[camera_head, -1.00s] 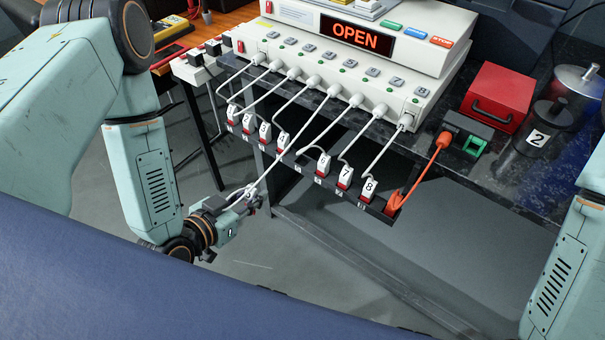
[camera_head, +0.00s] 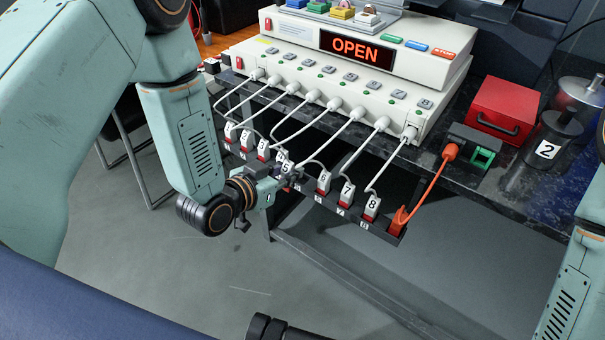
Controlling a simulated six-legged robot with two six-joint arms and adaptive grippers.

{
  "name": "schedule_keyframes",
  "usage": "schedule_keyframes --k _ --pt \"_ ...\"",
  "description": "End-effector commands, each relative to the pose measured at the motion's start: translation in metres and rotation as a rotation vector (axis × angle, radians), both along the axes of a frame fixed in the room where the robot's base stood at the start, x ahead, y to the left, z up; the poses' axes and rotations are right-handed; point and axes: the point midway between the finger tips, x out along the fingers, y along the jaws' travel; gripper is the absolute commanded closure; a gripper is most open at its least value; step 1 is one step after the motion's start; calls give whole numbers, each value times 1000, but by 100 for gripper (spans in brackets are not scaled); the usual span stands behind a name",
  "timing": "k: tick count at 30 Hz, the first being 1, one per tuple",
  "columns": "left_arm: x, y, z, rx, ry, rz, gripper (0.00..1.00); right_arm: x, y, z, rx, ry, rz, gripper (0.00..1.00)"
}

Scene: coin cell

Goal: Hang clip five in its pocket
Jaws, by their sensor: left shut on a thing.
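My left gripper (camera_head: 286,175) is shut on clip five (camera_head: 285,166), a small white clip with a cable, at the front of the dark pocket rail (camera_head: 310,191). The clip is at the gap between the left group of clips and clip six (camera_head: 324,181). Clip four is crowded behind it, and the held clip's digit is hard to read. The fingers hide the pocket opening, so I cannot tell whether the clip is in it. My right gripper is not in view.
Clips seven (camera_head: 347,194) and eight (camera_head: 371,207) and an orange clip (camera_head: 398,220) hang to the right. White cables run up to the tester (camera_head: 345,90), whose display reads OPEN. A red box (camera_head: 501,108) stands at right. Floor below the rail is open.

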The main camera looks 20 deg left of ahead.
Motion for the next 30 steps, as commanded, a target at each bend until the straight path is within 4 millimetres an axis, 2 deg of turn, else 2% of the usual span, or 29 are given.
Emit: schedule_keyframes --k 1,4,14,18,21,30 --pt "11 -5 -1 2 -5 -4 100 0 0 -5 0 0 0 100" --pt "26 -10 -1 2 -4 -3 100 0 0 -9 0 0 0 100" --pt "51 -19 0 0 -3 -2 100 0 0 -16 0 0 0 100" --pt "49 -18 -26 -1 2 1 100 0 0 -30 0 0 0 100" --pt "49 -18 -37 -1 2 1 100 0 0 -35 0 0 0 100" --pt "49 -18 -36 -1 1 0 100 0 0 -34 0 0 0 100"
